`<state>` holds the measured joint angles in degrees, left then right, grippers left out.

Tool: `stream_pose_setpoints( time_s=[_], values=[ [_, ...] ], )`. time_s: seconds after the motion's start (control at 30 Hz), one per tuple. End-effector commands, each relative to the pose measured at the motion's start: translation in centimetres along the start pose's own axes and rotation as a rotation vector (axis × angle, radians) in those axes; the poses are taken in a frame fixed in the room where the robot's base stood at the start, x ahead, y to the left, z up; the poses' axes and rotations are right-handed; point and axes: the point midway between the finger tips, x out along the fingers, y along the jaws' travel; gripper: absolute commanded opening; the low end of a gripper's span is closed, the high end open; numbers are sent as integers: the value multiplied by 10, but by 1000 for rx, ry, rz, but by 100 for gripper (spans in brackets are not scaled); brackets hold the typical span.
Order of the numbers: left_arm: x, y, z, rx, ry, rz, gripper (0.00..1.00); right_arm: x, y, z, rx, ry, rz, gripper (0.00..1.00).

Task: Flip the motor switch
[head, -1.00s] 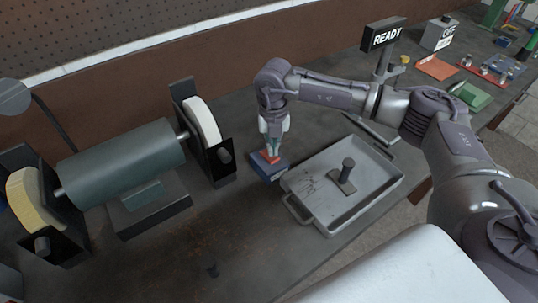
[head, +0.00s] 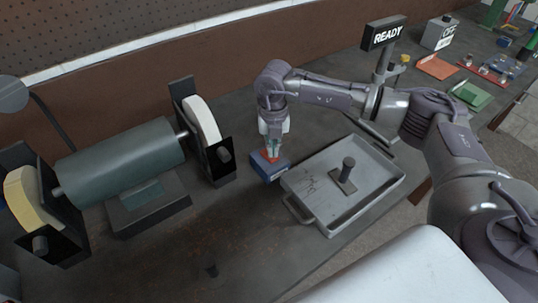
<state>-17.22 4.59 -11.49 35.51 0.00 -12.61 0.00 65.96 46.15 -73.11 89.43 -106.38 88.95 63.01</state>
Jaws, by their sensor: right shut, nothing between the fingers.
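The motor switch is a small blue box (head: 266,171) with a red top part, on the bench between the grinder and a grey tray. The green bench grinder motor (head: 122,160) stands at the left, with a pale wheel at each end. My right gripper (head: 272,156) points down at the switch's top, its fingers shut and empty. The fingertips are at the red part and hide some of it; I cannot tell whether they press on it. My left gripper is not in view.
The grey tray (head: 310,221) with a dark upright post (head: 347,170) lies just right of the switch. A READY sign (head: 388,35) stands behind it. Red and green trays lie at the far right. The bench in front of the grinder is mostly clear.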

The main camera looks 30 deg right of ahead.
Motion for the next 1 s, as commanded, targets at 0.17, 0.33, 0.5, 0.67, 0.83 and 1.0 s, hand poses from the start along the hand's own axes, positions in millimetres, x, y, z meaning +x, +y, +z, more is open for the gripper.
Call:
stream_pose_setpoints(
  time_s=[0.17,0.33,0.5,0.67,0.83,1.0],
  values=[
    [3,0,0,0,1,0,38,3,0,0,0,0,0,0],
    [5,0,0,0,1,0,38,6,0,0,0,0,0,0],
    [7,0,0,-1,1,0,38,8,0,0,0,0,0,0],
    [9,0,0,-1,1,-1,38,11,0,0,0,0,0,0],
    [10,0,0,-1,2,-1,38,14,0,0,0,0,0,0],
    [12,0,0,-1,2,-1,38,16,0,0,0,0,0,0]
  ],
)
